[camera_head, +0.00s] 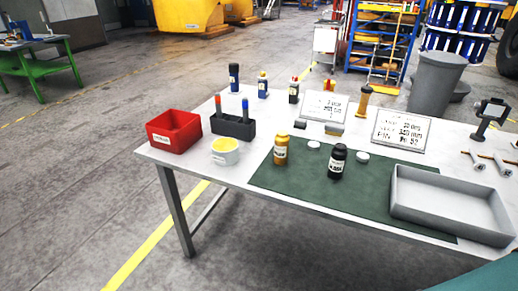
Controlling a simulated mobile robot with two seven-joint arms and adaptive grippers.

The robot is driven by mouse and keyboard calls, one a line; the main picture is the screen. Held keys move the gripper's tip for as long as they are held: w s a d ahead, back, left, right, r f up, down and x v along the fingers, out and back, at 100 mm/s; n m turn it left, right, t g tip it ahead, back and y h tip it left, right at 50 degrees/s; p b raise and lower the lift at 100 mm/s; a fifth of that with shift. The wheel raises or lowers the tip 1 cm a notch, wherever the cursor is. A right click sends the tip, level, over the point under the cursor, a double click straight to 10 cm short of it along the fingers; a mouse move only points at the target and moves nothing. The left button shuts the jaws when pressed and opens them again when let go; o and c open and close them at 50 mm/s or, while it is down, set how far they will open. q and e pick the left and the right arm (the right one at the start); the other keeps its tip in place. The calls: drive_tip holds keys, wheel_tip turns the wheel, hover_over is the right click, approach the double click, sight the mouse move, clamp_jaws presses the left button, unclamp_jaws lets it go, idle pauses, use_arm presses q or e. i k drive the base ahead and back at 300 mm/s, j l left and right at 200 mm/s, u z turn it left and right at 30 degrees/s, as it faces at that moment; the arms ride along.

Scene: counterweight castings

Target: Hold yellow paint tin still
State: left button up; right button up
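A yellow, bottle-shaped container (281,150) with a pale label stands upright on the dark green mat (300,185); it looks like the yellow paint tin. A similar black container (337,162) stands to its right on the mat. Two small white discs (314,145) (362,157) lie near them and may be lids. A white tub (226,156) with a yellow top or contents stands left of the mat. Neither of my grippers is in view, and nothing touches the yellow container.
A red bin (174,131) and a dark holder with marker pens (233,127) stand at the table's left. Several small bottles (263,85) and two printed plates (402,131) stand behind. A grey tray (450,204) sits at the right. The mat's front part is clear.

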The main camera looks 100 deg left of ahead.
sight(282, 140)
drive_tip(key=u, duration=3.2)
